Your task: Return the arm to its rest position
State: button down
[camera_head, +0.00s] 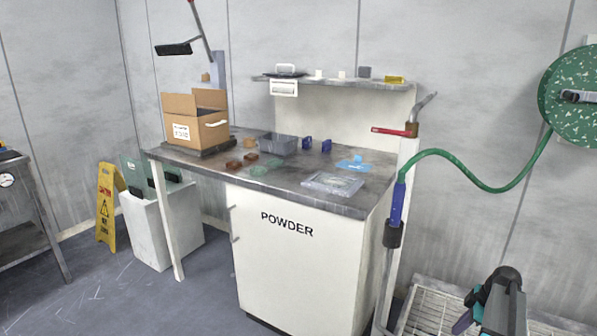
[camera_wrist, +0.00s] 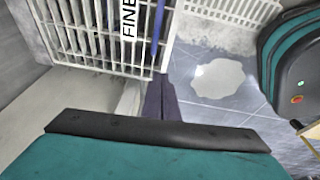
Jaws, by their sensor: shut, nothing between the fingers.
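My gripper (camera_wrist: 160,82) shows in the wrist view as two dark fingers pressed together, with nothing between them. It points away from the wide black edge of the teal wrist housing, above the floor and beside a pale grated rack (camera_wrist: 75,42). In the head view, my teal and black arm (camera_head: 497,302) is folded low at the bottom right, in front of the wall.
The POWDER bench (camera_head: 285,270) stands left of my arm, with a cardboard box (camera_head: 214,128) on top. A green hose (camera_head: 470,175) hangs from a reel (camera_head: 572,115). A white grate (camera_head: 430,312) lies low near my arm. A pale puddle (camera_wrist: 222,78) lies on the floor.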

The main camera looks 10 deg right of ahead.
jog(key=w+a+f+n+g+y+p, duration=0.1)
jog(key=a+f+p, duration=0.15)
jog(key=a, duration=0.55)
jog(key=w+a+f+n+g+p, duration=0.1)
jog(key=w+a+f+p, duration=0.15)
jog(key=a, duration=0.55)
jog(key=s+a+f+n+g+p, duration=0.1)
jog(key=s+a+f+p, duration=0.15)
jog(key=a, duration=0.55)
jog(key=s+a+f+g+p, duration=0.1)
jog(key=s+a+f+g, duration=0.2)
jog(key=a, duration=0.5)
jog(key=s+a+f+m+p, duration=0.1)
jog(key=s+a+f+p, duration=0.25)
jog(key=s+a, duration=0.8)
jog(key=s+a+m+g+h+p, duration=0.1)
jog(key=s+m+h+p, duration=0.2)
jog(key=s+m, duration=0.9)
jog(key=shift+s+r+m+g, duration=0.15)
jog(key=shift+s+m+g, duration=0.2)
jog(key=shift+s, duration=0.75)
